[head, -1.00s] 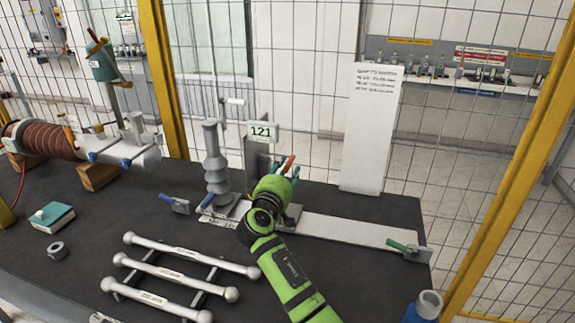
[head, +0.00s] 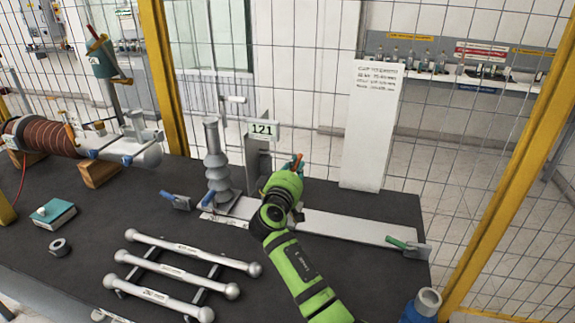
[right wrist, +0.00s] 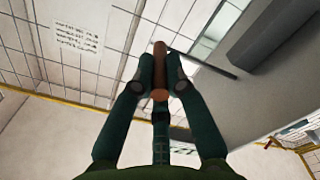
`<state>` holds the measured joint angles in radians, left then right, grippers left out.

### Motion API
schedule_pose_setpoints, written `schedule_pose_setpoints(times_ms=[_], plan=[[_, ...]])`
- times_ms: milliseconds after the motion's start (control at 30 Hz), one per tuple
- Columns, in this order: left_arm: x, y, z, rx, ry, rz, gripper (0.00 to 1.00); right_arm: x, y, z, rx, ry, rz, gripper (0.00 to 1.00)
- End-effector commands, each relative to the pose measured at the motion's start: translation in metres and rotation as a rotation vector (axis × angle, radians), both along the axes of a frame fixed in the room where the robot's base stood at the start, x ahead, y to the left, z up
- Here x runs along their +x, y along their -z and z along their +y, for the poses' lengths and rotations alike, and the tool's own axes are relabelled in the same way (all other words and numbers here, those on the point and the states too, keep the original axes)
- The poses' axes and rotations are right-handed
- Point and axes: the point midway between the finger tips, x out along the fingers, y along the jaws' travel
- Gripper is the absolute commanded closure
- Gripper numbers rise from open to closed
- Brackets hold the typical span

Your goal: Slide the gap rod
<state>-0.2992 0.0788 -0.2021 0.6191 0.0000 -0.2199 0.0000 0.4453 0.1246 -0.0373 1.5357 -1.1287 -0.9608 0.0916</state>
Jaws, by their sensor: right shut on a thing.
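My right gripper (head: 296,171) is above the long pale rail on the table, largely hidden behind my own green wrist. In the right wrist view, its two dark teal fingers (right wrist: 160,76) are shut on an orange-brown rod handle (right wrist: 160,62), which I take to be the gap rod's. A bit of orange shows between the fingers in the head view. A dark bar runs behind the handle in the wrist view; I cannot tell if they join. The grey ribbed bushing (head: 216,160) stands upright left of the gripper, beside a display reading 121 (head: 263,130). My left gripper is not seen.
The pale rail (head: 345,226) runs right to a green-handled clamp (head: 408,246); a blue-handled clamp (head: 178,201) is at its left. A white lettered board (head: 366,130) stands behind. Ball-ended rods (head: 190,251) lie front left. Wire fencing closes the back.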

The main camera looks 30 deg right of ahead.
Motion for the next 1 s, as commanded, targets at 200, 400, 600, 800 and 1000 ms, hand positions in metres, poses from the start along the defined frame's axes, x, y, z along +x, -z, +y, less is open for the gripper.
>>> schedule_pose_setpoints(times_ms=[200, 400, 600, 800, 1000], plan=[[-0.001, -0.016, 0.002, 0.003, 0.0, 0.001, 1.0, -0.048, 0.002, -0.04, 0.002, 0.003, 0.01, 1.0], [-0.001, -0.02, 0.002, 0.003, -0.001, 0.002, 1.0, -0.072, 0.003, -0.06, 0.003, 0.002, 0.009, 1.0], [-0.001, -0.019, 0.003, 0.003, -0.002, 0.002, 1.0, -0.074, 0.003, -0.062, 0.003, 0.001, 0.008, 1.0], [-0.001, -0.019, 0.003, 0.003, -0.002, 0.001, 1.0, -0.074, 0.003, -0.062, 0.003, 0.001, 0.008, 0.66], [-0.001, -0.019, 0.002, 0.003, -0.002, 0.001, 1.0, -0.074, 0.002, -0.062, 0.001, 0.001, 0.006, 0.61]])
